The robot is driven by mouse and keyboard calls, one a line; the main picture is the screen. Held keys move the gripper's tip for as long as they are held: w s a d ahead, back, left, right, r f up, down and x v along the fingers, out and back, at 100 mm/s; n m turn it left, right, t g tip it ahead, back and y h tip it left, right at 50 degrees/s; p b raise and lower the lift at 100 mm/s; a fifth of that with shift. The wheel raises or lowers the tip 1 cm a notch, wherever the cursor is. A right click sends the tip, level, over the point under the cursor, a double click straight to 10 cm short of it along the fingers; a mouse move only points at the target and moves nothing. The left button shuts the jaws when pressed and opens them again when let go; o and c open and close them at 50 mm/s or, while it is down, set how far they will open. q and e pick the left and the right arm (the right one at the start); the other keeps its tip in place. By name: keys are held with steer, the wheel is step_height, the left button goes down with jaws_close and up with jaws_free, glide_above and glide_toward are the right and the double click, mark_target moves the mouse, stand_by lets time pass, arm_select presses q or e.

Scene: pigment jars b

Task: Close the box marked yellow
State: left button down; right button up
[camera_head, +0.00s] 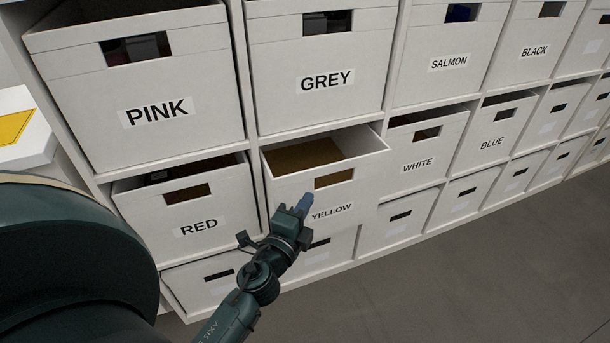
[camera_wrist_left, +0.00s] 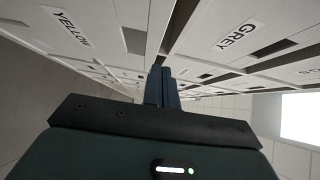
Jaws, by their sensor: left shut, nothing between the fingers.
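In the left wrist view the shut fingers (camera_wrist_left: 161,88) point ahead along the shelf, and the box marked YELLOW (camera_wrist_left: 88,30) shows at upper left. My right gripper is not in view.
The box marked RED (camera_head: 200,205) is left of it, the box marked WHITE (camera_head: 420,155) is right, and the box marked GREY (camera_head: 325,80) is above. Unlabelled boxes (camera_head: 395,222) fill the row below. Grey floor (camera_head: 480,280) is clear at lower right.

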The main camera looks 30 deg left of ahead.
mark_target(312, 171)
arm_select(q)
steer(key=w+a, duration=0.1)
steer(key=w, duration=0.2)
steer(key=w+a, duration=0.1)
steer(key=w, duration=0.1)
steer(key=shift+w+a+p, duration=0.1)
steer(key=shift+a+p, duration=0.2)
steer(key=shift+p, duration=0.1)
steer(key=shift+w+a, duration=0.4)
steer(key=shift+a, duration=0.1)
